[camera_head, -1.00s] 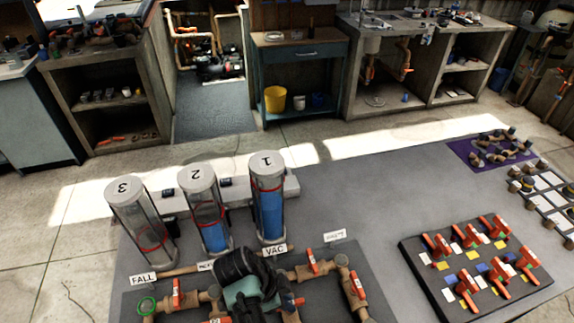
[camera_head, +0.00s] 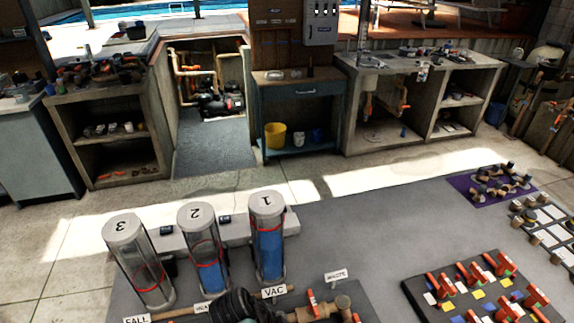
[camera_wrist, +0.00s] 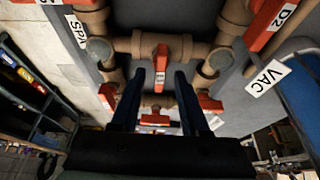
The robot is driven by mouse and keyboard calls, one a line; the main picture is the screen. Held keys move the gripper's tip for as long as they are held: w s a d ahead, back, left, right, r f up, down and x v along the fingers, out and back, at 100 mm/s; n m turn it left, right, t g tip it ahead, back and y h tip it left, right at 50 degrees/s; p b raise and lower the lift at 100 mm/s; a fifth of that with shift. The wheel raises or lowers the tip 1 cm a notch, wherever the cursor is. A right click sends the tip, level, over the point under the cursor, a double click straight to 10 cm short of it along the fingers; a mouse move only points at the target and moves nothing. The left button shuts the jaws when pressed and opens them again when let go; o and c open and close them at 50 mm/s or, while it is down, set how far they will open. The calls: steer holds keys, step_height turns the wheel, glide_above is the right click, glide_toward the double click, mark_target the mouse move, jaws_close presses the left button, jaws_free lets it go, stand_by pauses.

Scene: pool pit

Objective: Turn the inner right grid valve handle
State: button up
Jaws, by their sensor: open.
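My gripper (camera_wrist: 160,75) shows in the wrist view as two dark, parallel fingers, open and apart. An orange valve handle (camera_wrist: 161,60) on a brown pipe appears between the fingertips; I cannot tell whether it is within their reach. Another orange handle (camera_wrist: 155,118) shows lower between the fingers. More orange handles stand beside the left finger (camera_wrist: 107,97) and the right finger (camera_wrist: 210,103). I cannot tell which is the inner right one. In the head view an orange handle (camera_head: 313,301) shows at the bottom edge; most of this pipework is cut off. My gripper is not clearly seen there.
A "VAC" label (camera_wrist: 268,78) and a "SPA" label (camera_wrist: 75,30) flank the pipes. Three clear cylinders (camera_head: 268,240) stand behind the pipework. A dark board with several orange-handled valves (camera_head: 410,288) lies at the right. The grey tabletop (camera_head: 380,235) between is clear.

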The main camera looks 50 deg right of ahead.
steer(key=v, duration=1.2)
steer(key=shift+a+r+p, duration=0.15)
steer(key=shift+p, duration=0.3)
steer(key=w+a+r+n+t+h, duration=0.1)
steer(key=w+r+n+t+h, duration=0.1)
steer(key=w+r+n+t, duration=0.9)
steer(key=w+a+r+n+t+b, duration=0.1)
steer(key=w+a+r+t, duration=0.25)
steer(key=r, duration=0.65)
steer(key=w+a+r+n+t, duration=0.1)
steer(key=w+a+r+t, duration=0.2)
steer(key=r, duration=0.7)
steer(key=s+a+r+n+t+y, duration=0.2)
steer(key=s+a+r+n+t, duration=0.1)
steer(key=r, duration=0.6)
steer(key=s+a+r+n+t+y, duration=0.1)
steer(key=s+a+r+n+t, duration=0.3)
steer(key=s+r, duration=0.3)
steer(key=s+a+r+n+t+y+b, duration=0.1)
steer(key=s+a+r+n+t, duration=0.3)
steer(key=r, duration=0.7)
steer(key=shift+s+a+t+y, duration=0.4)
steer(key=shift+s+t+y, duration=0.25)
steer(key=shift+y, duration=0.15)
